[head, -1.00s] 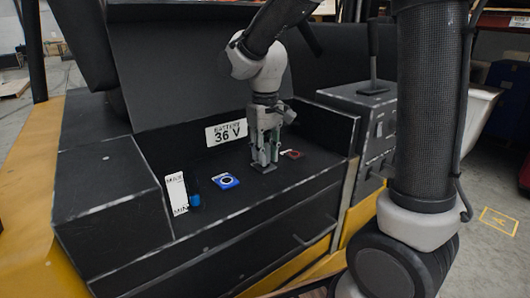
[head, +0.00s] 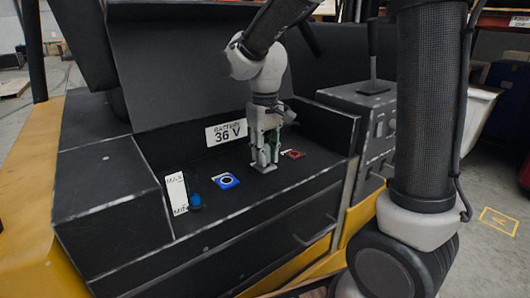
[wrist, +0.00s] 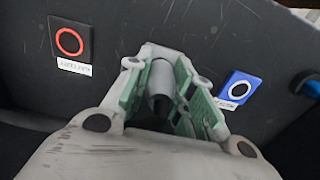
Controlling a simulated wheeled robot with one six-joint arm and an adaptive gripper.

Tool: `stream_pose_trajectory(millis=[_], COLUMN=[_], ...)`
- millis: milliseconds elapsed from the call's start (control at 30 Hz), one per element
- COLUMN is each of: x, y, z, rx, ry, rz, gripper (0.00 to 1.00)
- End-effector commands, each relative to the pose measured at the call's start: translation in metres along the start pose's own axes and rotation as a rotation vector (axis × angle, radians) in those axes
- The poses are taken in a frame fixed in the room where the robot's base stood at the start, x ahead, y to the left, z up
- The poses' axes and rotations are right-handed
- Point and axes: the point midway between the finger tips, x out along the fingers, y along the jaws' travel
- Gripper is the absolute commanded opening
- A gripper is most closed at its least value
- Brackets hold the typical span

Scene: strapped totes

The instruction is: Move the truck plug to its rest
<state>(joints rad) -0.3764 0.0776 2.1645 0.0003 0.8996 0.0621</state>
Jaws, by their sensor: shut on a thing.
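My gripper (head: 264,160) points down at the black deck of the truck, between a blue square (head: 225,181) and a red square (head: 292,154). Its green-lined fingers are shut on the truck plug, a grey cylinder with a dark end (wrist: 160,80) in the wrist view. Little of the plug shows in the head view, where the fingers hide it. In the wrist view the red-ringed square (wrist: 70,40) is at left and the blue-ringed square (wrist: 240,90) at right.
A white MAX/MIN gauge (head: 177,193) and a blue-topped cap (head: 195,200) stand left of the blue square. A "BATTERY 36 V" sign (head: 226,132) is on the wall behind. A raised black box (head: 105,185) bounds the deck at left, a lever console (head: 375,115) at right.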

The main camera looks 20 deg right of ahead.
Motion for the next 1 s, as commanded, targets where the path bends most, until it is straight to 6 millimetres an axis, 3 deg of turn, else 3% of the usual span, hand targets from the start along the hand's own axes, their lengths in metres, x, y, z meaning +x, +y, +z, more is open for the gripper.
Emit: stream_pose_trajectory(millis=[467,500,633,1000], x=[0.01,0.0104,0.0101,0.0063], y=[0.0,0.0,0.0,0.0], z=[-0.0001,-0.0001,-0.0001,-0.0005], rx=[0.0,0.0,0.0,0.0], ry=[0.0,0.0,0.0,0.001], rz=[0.0,0.0,0.0,0.0], gripper=[0.0,0.25,0.48,0.48])
